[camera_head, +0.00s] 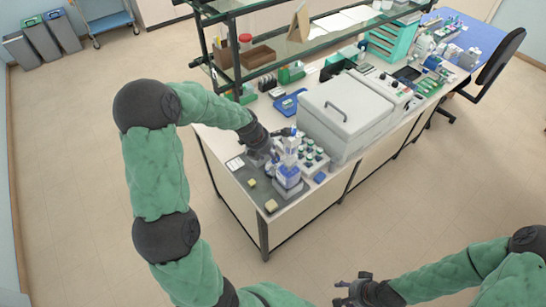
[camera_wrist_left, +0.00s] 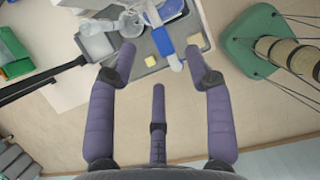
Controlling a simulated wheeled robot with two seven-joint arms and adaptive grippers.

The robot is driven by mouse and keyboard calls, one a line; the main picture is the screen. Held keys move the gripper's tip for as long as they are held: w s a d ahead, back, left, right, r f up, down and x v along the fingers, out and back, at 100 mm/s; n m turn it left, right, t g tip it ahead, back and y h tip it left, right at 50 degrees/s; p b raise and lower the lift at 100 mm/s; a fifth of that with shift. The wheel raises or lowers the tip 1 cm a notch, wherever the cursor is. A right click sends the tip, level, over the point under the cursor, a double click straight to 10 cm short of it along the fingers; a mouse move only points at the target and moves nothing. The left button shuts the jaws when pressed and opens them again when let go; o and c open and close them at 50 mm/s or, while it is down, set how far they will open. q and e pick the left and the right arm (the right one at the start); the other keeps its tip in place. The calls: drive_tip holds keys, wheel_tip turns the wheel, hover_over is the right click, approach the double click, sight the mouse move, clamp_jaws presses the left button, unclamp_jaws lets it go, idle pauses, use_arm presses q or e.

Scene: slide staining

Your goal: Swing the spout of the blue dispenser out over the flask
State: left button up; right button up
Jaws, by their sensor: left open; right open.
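The blue dispenser (camera_head: 288,177), a bottle with a white upper part, stands upright on a grey tray near the corner of the bench. In the left wrist view the dispenser (camera_wrist_left: 163,42) lies just beyond my fingertips. A clear glass vessel, apparently the flask (camera_wrist_left: 97,42), is left of it there; I cannot make it out in the head view. Which way the spout points is unclear. My left gripper (camera_wrist_left: 160,62) is open and empty, its fingers apart short of the dispenser. My right gripper (camera_head: 352,291) is open and empty, low in front, away from the bench.
A rack of several dark-capped bottles (camera_head: 312,158) stands right behind the dispenser. A large grey lidded machine (camera_head: 345,112) is further right. Yellow blocks (camera_head: 271,205) lie near the tray's front edge. A glass shelf (camera_head: 325,33) overhangs the bench's back. The floor in front is clear.

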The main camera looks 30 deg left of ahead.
use_arm(q)
drive_tip(key=shift+x, duration=2.25)
drive_tip(key=shift+w, duration=0.1)
clamp_jaws()
